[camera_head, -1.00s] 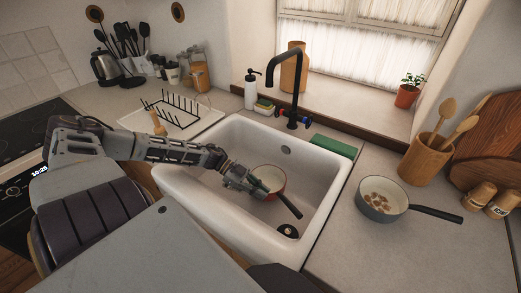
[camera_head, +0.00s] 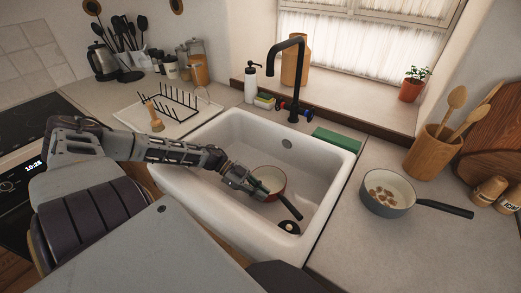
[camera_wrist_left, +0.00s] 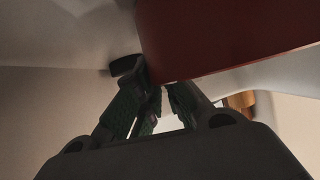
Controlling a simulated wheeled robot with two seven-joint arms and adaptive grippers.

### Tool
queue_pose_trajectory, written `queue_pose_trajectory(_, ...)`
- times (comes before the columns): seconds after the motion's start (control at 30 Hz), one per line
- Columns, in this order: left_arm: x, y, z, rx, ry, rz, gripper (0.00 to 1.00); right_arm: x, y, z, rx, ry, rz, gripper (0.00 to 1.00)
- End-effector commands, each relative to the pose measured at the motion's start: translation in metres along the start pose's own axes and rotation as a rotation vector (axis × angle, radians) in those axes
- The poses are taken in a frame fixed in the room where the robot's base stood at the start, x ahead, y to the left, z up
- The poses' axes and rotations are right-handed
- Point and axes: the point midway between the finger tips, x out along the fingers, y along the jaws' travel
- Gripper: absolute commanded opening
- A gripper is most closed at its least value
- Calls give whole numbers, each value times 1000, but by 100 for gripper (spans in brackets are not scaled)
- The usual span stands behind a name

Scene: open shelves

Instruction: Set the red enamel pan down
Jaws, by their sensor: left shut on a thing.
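The red enamel pan (camera_head: 271,179) has a cream inside, a red outer wall and a black handle. It is in or just over the white sink (camera_head: 228,124); whether its base touches the sink floor I cannot tell. My left gripper (camera_head: 257,187) is shut on the pan's left side, with its handle pointing to the lower right. In the left wrist view the pan's red wall (camera_wrist_left: 225,32) fills the upper right, and the fingers (camera_wrist_left: 158,100) meet at its edge. My right gripper is not in view.
A black tap (camera_head: 283,75) rises behind the sink. A grey pan (camera_head: 388,192) with brown pieces stands on the right counter. A green sponge-like block (camera_head: 336,140) lies by the sink's back right rim. A dish rack (camera_head: 168,106) stands left of the sink.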

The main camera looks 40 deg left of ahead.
Motion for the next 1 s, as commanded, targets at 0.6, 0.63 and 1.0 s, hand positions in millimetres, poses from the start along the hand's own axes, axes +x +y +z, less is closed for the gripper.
queue_pose_trajectory(0.6, 0, 0, 0, 0, 0, 0, 31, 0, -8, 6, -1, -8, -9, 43)
queue_pose_trajectory(0.63, 0, 0, 0, 0, 0, 0, 31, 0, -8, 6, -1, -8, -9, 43)
queue_pose_trajectory(1.0, -7, 0, 0, 0, -3, 0, 31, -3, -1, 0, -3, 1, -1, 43)
